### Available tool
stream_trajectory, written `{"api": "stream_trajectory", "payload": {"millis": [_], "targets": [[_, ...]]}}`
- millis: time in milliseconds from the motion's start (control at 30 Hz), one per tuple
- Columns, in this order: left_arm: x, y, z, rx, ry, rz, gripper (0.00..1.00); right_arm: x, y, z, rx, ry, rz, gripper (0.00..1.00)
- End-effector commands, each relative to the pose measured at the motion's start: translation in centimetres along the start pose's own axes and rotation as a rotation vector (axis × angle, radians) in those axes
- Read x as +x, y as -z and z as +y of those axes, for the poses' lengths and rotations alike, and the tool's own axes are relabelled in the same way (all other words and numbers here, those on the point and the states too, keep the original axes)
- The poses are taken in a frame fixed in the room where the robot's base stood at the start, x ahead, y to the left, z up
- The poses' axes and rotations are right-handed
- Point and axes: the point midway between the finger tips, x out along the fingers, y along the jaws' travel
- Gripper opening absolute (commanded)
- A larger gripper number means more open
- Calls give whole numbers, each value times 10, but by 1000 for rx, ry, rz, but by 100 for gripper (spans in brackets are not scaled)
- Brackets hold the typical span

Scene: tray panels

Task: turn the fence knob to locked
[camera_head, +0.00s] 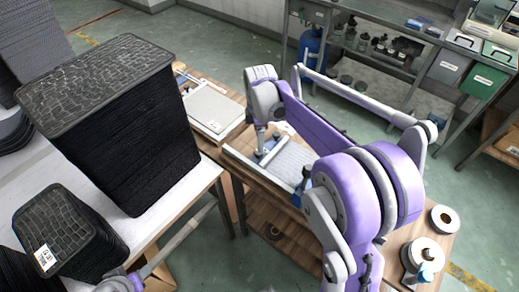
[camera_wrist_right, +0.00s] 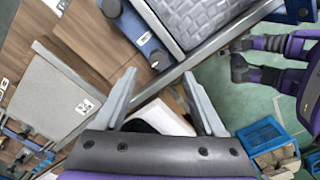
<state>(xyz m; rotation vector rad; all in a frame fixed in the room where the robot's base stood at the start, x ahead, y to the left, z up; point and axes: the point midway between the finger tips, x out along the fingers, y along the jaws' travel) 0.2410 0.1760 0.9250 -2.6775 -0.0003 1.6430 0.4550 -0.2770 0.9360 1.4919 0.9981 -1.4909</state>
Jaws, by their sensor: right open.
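In the right wrist view, a blue fence piece (camera_wrist_right: 137,28) runs along the side of a tray with a grey textured panel (camera_wrist_right: 200,15). A dark round knob (camera_wrist_right: 158,60) sits at its near end, beside a small white label. Another dark knob (camera_wrist_right: 111,7) is farther along; whether either is locked cannot be told. My right gripper (camera_wrist_right: 160,74) is open and empty, its fingertips spread on either side of the near knob in the picture; contact is not visible. In the head view, my right gripper (camera_head: 262,138) is over the tray bench.
Tall stacks of black textured panels (camera_head: 125,130) stand on the white table at left. A pale flat board (camera_head: 212,108) lies on the bench behind. White rolls (camera_head: 443,218) sit at the bench's right end. Shelving (camera_head: 400,65) stands at the back.

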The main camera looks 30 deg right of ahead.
Motion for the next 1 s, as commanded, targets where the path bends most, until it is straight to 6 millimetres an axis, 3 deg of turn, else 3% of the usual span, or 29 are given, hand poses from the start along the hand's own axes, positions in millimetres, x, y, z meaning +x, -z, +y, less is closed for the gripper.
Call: {"api": "stream_trajectory", "payload": {"millis": [100,300,733,767,1000], "targets": [[2,-1,0,0,0,-1,50,25,0,0,0,0,0,72],[3,-2,0,0,0,-2,50,54,0,0,1,-1,0,72],[3,-3,0,0,0,-2,50,66,0,0,2,-1,0,72],[3,-3,0,0,0,-2,50,66,0,0,2,-1,0,70],[3,-3,0,0,0,-2,50,66,0,0,2,-1,0,27]]}}
